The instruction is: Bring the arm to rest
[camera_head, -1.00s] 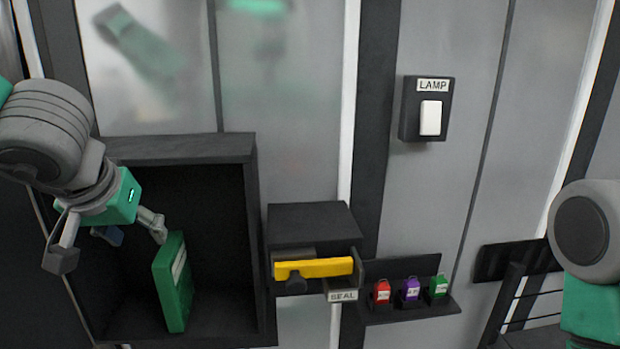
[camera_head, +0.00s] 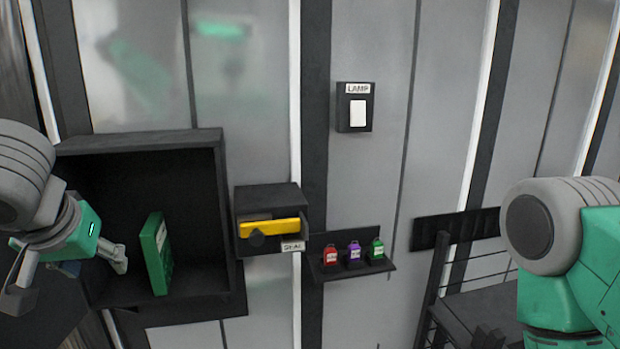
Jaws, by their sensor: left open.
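My left arm comes in from the left edge. Its gripper (camera_head: 70,277) is open, with its fingers spread and nothing seen between them. It is in front of the left part of a dark open box (camera_head: 185,138) on the wall. A green book-like case (camera_head: 157,254) with a pale label stands slightly tilted inside the box, just right of the right fingertip. The gripper and the case look apart. My right arm (camera_head: 560,250) shows at the right edge; its gripper is out of view.
A dark housing with a yellow bar (camera_head: 272,228) and a SEAL label is right of the box. A small shelf (camera_head: 345,272) holds red, purple and green tags. A LAMP switch (camera_head: 358,112) is above. A dark railing (camera_head: 440,280) stands near my right arm.

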